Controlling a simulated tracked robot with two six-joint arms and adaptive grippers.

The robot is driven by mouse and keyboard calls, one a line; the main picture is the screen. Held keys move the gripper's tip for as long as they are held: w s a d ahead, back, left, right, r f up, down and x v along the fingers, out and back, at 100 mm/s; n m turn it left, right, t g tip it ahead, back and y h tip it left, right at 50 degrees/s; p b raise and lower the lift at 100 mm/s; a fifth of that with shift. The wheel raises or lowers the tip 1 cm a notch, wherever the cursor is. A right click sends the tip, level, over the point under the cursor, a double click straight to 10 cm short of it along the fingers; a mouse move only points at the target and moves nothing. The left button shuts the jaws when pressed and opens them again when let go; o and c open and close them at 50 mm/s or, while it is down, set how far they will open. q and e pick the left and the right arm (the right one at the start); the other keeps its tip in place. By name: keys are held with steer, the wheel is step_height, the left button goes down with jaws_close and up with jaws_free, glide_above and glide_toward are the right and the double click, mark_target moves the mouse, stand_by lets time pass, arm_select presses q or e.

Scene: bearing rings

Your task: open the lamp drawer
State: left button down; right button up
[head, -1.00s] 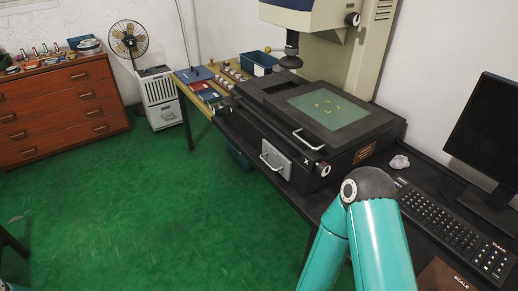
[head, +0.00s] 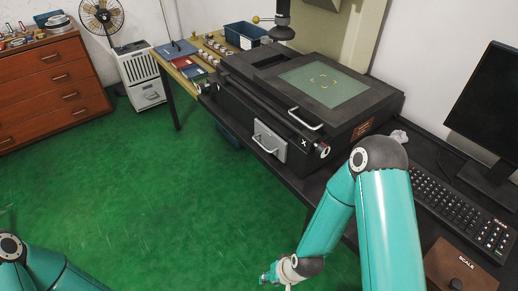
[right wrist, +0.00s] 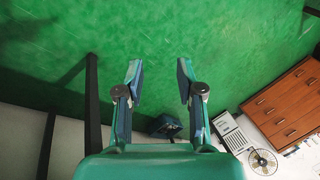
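The lamp drawer appears to be the light grey panel with a bar handle (head: 269,141) on the front of the black measuring machine (head: 345,122). It looks flush with the front. My right gripper (head: 270,276) is low over the green floor, below and apart from the drawer; it is small in the head view. In the right wrist view, its two fingers (right wrist: 160,75) are spread wide with nothing between them. Of my left arm, only teal links show at the bottom left of the head view; its gripper is out of sight.
A second bar handle (head: 306,119) is on the machine's top edge. The dark bench also holds a keyboard (head: 460,210), a monitor (head: 490,115) and a brown scale box (head: 458,268). A wooden chest (head: 50,92) and white cabinet (head: 143,78) stand left. The floor before the bench is clear.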

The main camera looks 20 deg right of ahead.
steer(key=w+d+m+t+h+b, duration=0.15)
steer(key=w+m+t+b, duration=0.35)
steer(key=w, duration=0.7)
steer(key=m+t+h+b, duration=0.7)
steer(key=m+h+b, duration=0.25)
steer(key=m, duration=0.65)
glide_toward(261, 145)
steer(key=shift+y, duration=0.5)
steer(key=x, duration=1)
steer(key=shift+d+f+p, duration=0.15)
steer(key=shift+d+p, duration=0.15)
steer(key=shift+d, duration=0.05)
jaws_close()
